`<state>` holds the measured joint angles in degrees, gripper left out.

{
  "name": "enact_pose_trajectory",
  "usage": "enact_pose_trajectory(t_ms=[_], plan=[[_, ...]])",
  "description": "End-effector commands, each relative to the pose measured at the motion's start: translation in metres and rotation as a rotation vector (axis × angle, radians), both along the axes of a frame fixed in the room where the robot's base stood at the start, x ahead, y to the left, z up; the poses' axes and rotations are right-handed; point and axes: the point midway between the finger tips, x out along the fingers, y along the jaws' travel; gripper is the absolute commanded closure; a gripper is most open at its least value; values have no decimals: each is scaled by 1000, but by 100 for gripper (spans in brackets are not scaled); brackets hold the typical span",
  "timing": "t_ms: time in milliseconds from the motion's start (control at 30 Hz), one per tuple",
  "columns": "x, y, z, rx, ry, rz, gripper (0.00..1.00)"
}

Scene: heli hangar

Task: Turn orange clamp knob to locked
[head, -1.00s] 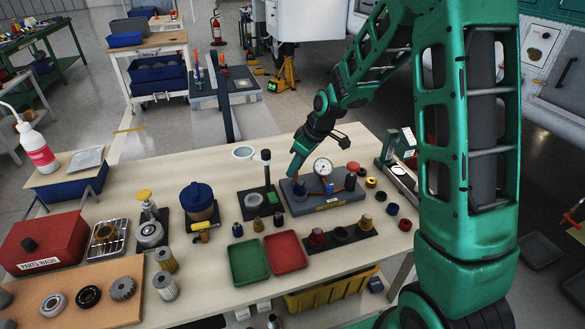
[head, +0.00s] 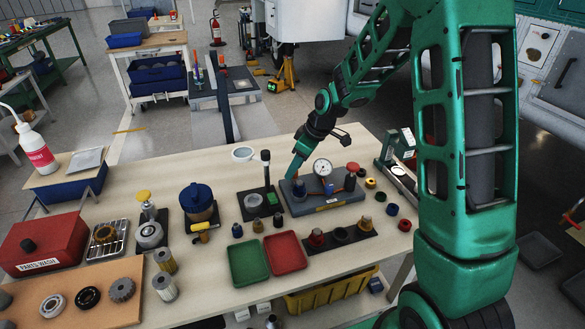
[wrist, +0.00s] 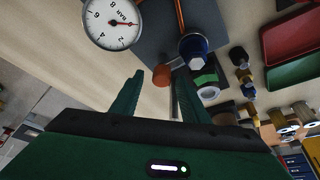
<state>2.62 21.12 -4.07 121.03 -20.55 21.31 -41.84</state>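The gauge fixture (head: 335,203) is a grey block on the bench, with a round white dial gauge (head: 322,167) that also shows in the wrist view (wrist: 110,22). A blue knob (wrist: 193,47) stands on it. In the wrist view the small orange clamp knob (wrist: 162,76) shows between the fingertips of my gripper (wrist: 161,78), with gaps to both fingers. My gripper is open. In the head view my gripper (head: 291,174) points down at the fixture's left end and hides the orange knob there. I cannot tell the knob's turn position.
A red-topped knob (head: 352,168) stands at the fixture's right end. A black stand (head: 266,170) is close on the left. Green (head: 248,262) and red (head: 286,252) trays and several small fittings lie in front. The bench behind the fixture is mostly clear.

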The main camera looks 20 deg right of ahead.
Motion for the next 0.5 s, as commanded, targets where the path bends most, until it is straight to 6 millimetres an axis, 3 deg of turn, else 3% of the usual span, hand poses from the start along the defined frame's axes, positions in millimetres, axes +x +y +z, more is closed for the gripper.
enact_pose_trajectory(t_ms=[267,500], plan=[[-2,-2,6,1,1,0,59],[-12,-13,43,0,-2,-2,59]])
